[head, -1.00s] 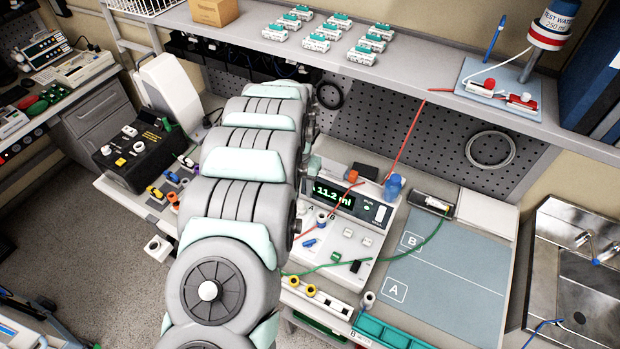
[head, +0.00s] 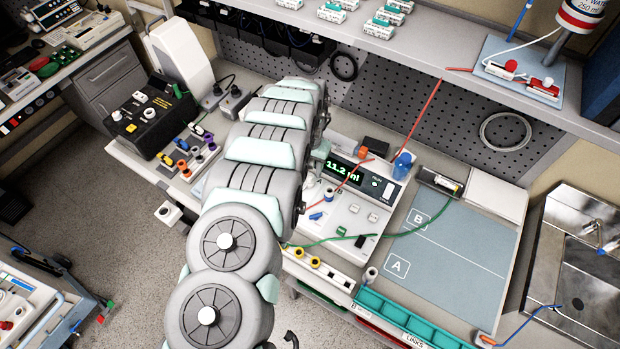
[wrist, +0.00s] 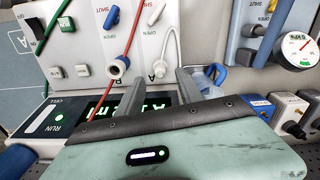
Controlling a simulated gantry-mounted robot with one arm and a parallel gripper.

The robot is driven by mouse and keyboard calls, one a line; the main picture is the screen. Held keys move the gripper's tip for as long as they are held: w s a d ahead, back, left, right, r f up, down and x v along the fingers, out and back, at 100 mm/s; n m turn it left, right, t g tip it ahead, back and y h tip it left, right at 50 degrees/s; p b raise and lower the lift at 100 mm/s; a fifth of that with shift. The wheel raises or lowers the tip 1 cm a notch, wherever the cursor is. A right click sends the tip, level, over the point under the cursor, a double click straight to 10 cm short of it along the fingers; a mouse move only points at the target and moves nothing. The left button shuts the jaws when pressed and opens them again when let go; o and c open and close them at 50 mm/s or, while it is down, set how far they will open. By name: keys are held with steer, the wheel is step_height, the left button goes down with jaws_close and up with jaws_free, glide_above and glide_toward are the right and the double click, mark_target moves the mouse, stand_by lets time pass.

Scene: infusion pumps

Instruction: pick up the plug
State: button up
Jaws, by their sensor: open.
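In the wrist view, a white plug-like end (wrist: 158,69) on a looped white cord shows against the pale pump panel (wrist: 85,20). I take it for the plug, though this is not certain. My gripper (wrist: 160,77) is open, with its two grey fingers spread on either side of that end in the picture. I see no grip on it, and cannot tell the depth between them. In the head view my arm hides the gripper and the white end.
The pump display (head: 346,171) reads 11.2 ml. A green line (head: 400,234) crosses to the blue mat (head: 440,270). In the wrist view, a gauge (wrist: 295,48) and sockets (wrist: 290,110) are at the right. The mat is mostly bare.

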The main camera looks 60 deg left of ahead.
mark_target(310, 176)
steer(key=shift+a+f+p, duration=0.1)
steer(key=shift+f+p, duration=0.3)
steer(key=shift+f, duration=1.7)
steer(key=shift+c, duration=0.4)
jaws_close()
